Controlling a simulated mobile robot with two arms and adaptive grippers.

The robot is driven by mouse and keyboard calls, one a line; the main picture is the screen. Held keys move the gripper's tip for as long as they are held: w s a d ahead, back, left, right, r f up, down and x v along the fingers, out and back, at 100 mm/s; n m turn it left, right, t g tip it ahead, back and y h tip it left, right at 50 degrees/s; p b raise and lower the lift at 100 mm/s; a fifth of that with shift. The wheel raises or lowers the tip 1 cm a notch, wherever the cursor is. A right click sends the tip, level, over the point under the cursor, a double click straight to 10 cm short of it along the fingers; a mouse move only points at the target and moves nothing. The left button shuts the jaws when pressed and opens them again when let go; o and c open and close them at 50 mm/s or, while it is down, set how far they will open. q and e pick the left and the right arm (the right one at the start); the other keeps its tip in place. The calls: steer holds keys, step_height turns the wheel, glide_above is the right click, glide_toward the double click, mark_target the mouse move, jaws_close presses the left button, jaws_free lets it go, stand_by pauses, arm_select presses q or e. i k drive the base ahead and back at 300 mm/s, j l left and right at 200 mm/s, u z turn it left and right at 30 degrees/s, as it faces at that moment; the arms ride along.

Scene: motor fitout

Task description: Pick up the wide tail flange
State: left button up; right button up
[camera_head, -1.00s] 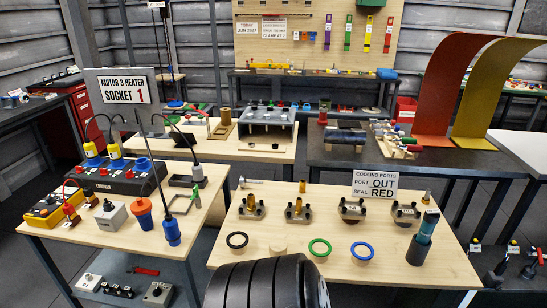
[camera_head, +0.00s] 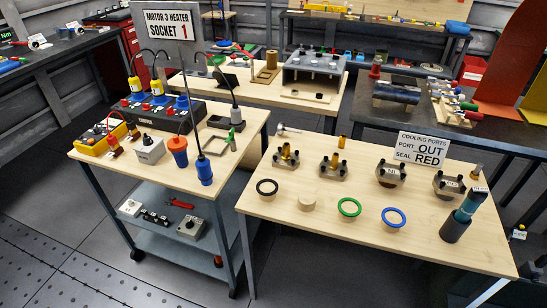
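I cannot tell for sure which part is the wide tail flange. Several small metal flange-like fittings stand in a row on the light wooden table: two with brass stubs, at the left (camera_head: 286,160) and beside it (camera_head: 334,168), and two with dark round tops, one (camera_head: 390,174) right of the middle and one (camera_head: 448,184) near the right end. On the table behind, a tan upright cylinder on a flat plate (camera_head: 266,74) stands left of a grey block-shaped housing (camera_head: 314,72). Neither of my grippers is in view.
A black ring (camera_head: 267,187), green ring (camera_head: 349,207) and blue ring (camera_head: 394,217) lie along the front table (camera_head: 300,226). A dark cup with a teal tool (camera_head: 457,222) stands at its right. A cart (camera_head: 92,158) with electrical parts stands left. Floor at lower left is clear.

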mark_target(283, 162)
steer(key=z, duration=5.15)
steer(key=u, duration=5)
steer(key=i+j+z, duration=0.1)
steer(key=i+z, duration=0.3)
steer(key=i, duration=0.1)
